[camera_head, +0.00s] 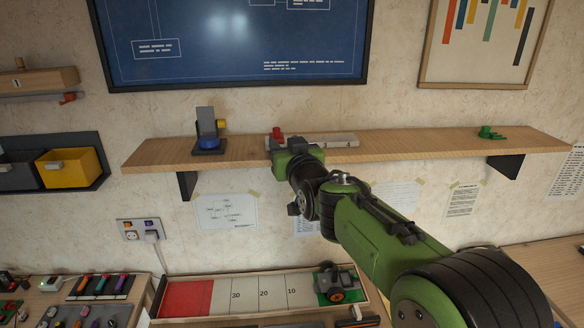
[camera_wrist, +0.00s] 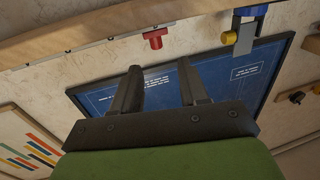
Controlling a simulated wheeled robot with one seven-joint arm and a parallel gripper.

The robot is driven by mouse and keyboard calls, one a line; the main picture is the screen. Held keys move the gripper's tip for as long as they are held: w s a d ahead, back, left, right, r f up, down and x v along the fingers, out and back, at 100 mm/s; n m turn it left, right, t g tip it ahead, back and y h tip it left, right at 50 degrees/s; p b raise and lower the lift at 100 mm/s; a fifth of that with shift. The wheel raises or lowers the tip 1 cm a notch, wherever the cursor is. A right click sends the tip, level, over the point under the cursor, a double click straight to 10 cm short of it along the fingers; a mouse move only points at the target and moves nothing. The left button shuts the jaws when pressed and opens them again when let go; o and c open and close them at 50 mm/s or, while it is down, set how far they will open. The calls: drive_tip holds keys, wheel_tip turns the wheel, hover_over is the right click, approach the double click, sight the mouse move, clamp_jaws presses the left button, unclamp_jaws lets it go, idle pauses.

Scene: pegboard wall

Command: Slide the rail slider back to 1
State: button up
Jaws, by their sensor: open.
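The rail is a pale strip on the wooden shelf (camera_head: 430,145), and a "4" shows near its right end (camera_head: 347,142) in the head view. The red slider knob (camera_head: 277,132) stands near the rail's left part. My gripper (camera_head: 285,150) is in front of it and hides part of the rail and any lower numbers. In the wrist view the red knob (camera_wrist: 155,40) lies just beyond the tips of my open, empty gripper (camera_wrist: 161,70), roughly in line with the gap. The fingers appear apart from the knob.
A grey and blue device with a yellow knob (camera_head: 209,130) stands left of the rail on the shelf. A small green object (camera_head: 490,132) lies far right. A blue framed board (camera_head: 230,45) hangs above. Below is a numbered track tray (camera_head: 250,293) with a small vehicle (camera_head: 335,283).

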drive_tip(key=b+v, duration=0.1)
drive_tip(key=v, duration=0.4)
drive_tip(key=shift+s, duration=0.25)
drive_tip(key=s+d+f+m+g+h, duration=0.1)
drive_tip(key=s+d+f+g+h, duration=0.25)
drive_tip(key=s+d, duration=0.45)
drive_tip(key=s+d+f+m+g+h, duration=0.2)
drive_tip(key=s+d+f, duration=0.3)
drive_tip(key=s+d, duration=0.3)
drive_tip(key=s+d+f+g, duration=0.2)
drive_tip(key=s+f, duration=0.3)
drive_tip(key=s, duration=0.4)
drive_tip(key=s+d+f+m+g+h, duration=0.1)
drive_tip(key=s+d+f+g, duration=0.1)
drive_tip(key=s+f, duration=0.3)
drive_tip(key=s+g, duration=0.1)
drive_tip(key=s, duration=0.3)
drive_tip(key=shift+s+d+m, duration=0.2)
drive_tip(key=shift+d+m, duration=0.05)
drive_tip(key=shift+m, duration=0.05)
drive_tip(key=shift+r+g+h, duration=0.1)
drive_tip(key=shift+g+h, duration=0.15)
